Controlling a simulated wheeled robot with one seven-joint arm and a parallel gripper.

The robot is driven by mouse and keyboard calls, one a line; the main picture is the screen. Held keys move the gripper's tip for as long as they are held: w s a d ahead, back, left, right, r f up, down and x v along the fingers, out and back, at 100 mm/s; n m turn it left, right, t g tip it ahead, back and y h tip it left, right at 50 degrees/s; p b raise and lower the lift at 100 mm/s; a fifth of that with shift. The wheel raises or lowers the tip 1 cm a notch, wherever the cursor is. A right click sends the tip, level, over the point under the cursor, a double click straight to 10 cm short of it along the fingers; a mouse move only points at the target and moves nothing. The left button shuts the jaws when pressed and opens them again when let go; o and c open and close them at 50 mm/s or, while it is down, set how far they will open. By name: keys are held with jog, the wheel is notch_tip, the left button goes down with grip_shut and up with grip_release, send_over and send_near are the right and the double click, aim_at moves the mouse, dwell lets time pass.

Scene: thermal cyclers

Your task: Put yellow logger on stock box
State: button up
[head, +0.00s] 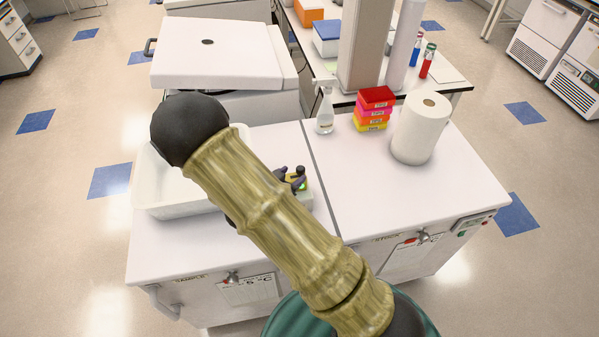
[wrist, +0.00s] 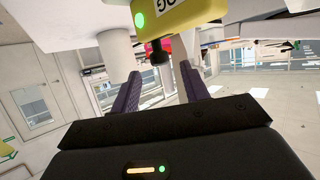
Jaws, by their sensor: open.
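In the wrist view the yellow logger (wrist: 183,20) is large at the top, with a green light, a label and a black stub. My gripper (head: 292,179) is right at it, partly hidden by my arm. In the wrist view my gripper's purple fingers (wrist: 160,88) are apart, with the stub between their tips.
A paper roll (head: 421,128) stands right of the stack and a spray bottle (head: 325,110) left of it. A white tray (head: 150,195) lies left, partly behind my arm. The right worktop (head: 400,190) is clear in front.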

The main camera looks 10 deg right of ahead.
jog(key=v, duration=0.4)
jog(key=shift+s+a+r, duration=0.1)
dwell(0.4)
jog(key=s+d+r+n+g+y, duration=0.7)
jog(key=s+d+r+n+y, duration=0.1)
jog(key=s, duration=0.5)
jog(key=shift+r+n+y, duration=0.5)
jog(key=shift+r+y, duration=0.3)
jog(key=shift+r, duration=0.2)
